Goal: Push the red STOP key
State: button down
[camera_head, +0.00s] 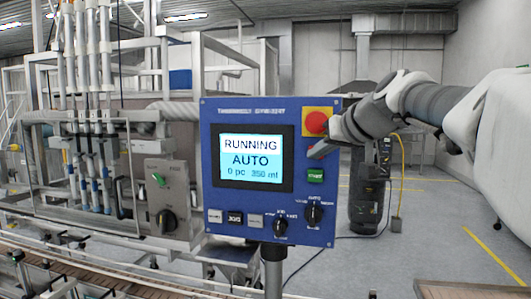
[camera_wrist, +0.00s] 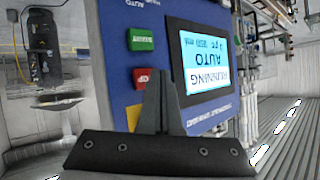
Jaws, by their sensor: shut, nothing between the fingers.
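The red STOP key (camera_wrist: 142,77) shows in the wrist view on the blue control panel (camera_head: 262,106), partly covered by my fingers. In the head view the key is hidden behind my gripper (camera_head: 318,152). My gripper is shut and empty; its fingertips also show in the wrist view (camera_wrist: 161,75), overlapping the key's edge. I cannot tell whether they touch it. The panel's screen (camera_head: 252,158) reads RUNNING, AUTO, 0 pc, 350 ml.
A red mushroom button (camera_head: 316,122) on a yellow plate sits just above my fingertips in the head view. A green START key (camera_head: 315,176) is just below. Black rotary knobs (camera_head: 315,214) are lower. Filler machinery stands on the left; the floor (camera_head: 440,215) on the right is mostly clear.

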jog(key=shift+w+d, duration=0.1)
jog(key=shift+w, duration=0.25)
jog(key=shift+w+d, duration=0.15)
jog(key=shift+w, duration=0.2)
dwell(0.6)
jog(key=shift+s, duration=0.1)
jog(key=shift+s+a+b, duration=0.25)
jog(key=shift+s+b, duration=0.25)
jog(key=shift+s, duration=0.15)
jog(key=s, duration=0.1)
jog(key=s+a+b, duration=0.1)
jog(key=s, duration=0.1)
jog(key=s+b, duration=0.1)
jog(key=shift+s+a, duration=0.3)
jog(key=shift+s, duration=0.1)
dwell(0.6)
